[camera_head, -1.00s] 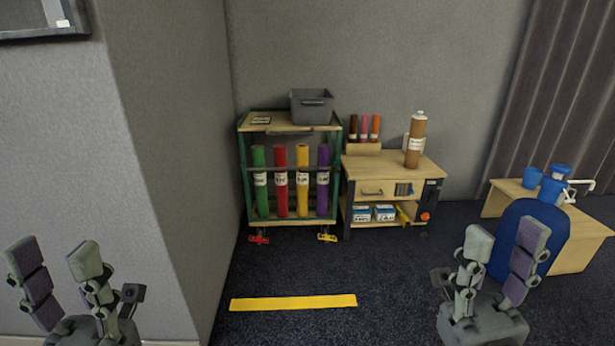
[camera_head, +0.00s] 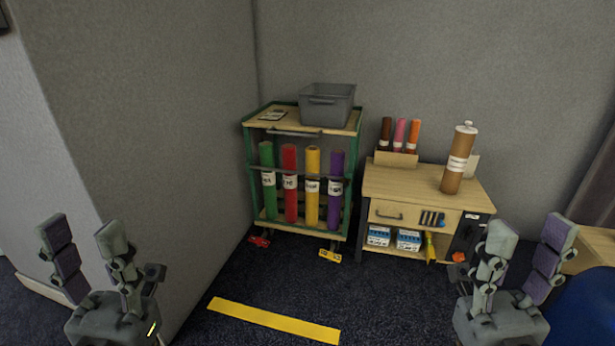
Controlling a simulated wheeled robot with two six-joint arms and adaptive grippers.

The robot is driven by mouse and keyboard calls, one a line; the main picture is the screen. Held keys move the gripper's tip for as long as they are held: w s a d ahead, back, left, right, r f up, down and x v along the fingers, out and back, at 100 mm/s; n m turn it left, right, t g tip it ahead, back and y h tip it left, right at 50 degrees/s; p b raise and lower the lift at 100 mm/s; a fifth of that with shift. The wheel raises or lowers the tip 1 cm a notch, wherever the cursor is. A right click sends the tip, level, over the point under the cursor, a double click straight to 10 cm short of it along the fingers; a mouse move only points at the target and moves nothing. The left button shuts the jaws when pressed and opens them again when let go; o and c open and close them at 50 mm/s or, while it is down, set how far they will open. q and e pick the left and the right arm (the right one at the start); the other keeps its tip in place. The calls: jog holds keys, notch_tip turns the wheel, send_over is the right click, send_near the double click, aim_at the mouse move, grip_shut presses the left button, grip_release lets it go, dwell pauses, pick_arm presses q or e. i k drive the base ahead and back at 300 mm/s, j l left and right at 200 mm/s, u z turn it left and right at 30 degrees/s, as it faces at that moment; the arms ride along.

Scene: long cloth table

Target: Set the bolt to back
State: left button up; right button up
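Upright cloth bolts stand in a green-framed cart: green (camera_head: 267,183), red (camera_head: 290,185), yellow (camera_head: 312,187) and purple (camera_head: 335,190), each with a white label. A brown bolt or tube (camera_head: 459,160) with a white label stands upright on the wooden side cabinet (camera_head: 410,182). I cannot tell which bolt the task means. My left gripper (camera_head: 82,235) is open and empty at the lower left. My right gripper (camera_head: 529,238) is open and empty at the lower right. Both are well apart from the bolts.
A grey bin (camera_head: 327,106) sits on the cart top (camera_head: 285,118). Short brown, pink and orange rolls stand in a holder (camera_head: 396,159) on the cabinet. A yellow floor strip (camera_head: 273,321) lies before the cart. A grey wall corner (camera_head: 150,150) flanks the left. A blue chair back (camera_head: 590,310) shows lower right.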

aim_at(347, 182)
jog(key=i+j, duration=0.15)
jog(key=i, duration=0.35)
jog(key=i+j, duration=0.15)
jog(key=i, duration=0.4)
